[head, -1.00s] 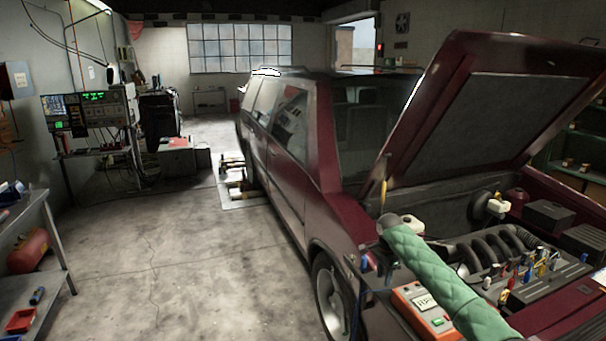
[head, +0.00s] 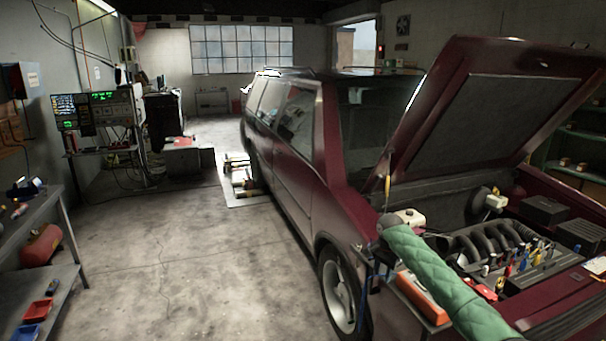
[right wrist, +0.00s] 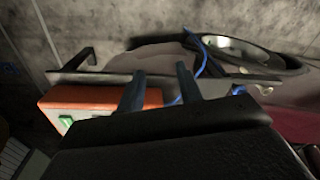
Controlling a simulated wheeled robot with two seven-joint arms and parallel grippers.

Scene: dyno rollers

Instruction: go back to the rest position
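My right arm comes in from the lower right of the head view in a green quilted sleeve (head: 440,278). It ends in a dark wrist above the car's front corner; its fingers cannot be made out there. In the right wrist view my right gripper (right wrist: 160,70) has its two fingers apart with nothing held between them. An orange box (head: 422,298) with a green button lies on a dark tray beneath the arm, partly hidden by the sleeve. The same orange box (right wrist: 88,103) shows close by the fingers in the right wrist view. My left gripper is out of view.
The dark red car (head: 300,170) stands with its hood (head: 490,110) raised. Several tools (head: 520,257) stand in the engine bay. A blue cable (right wrist: 200,55) hangs by the tray. A metal shelf (head: 55,275) stands at left; the floor (head: 190,260) between is clear.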

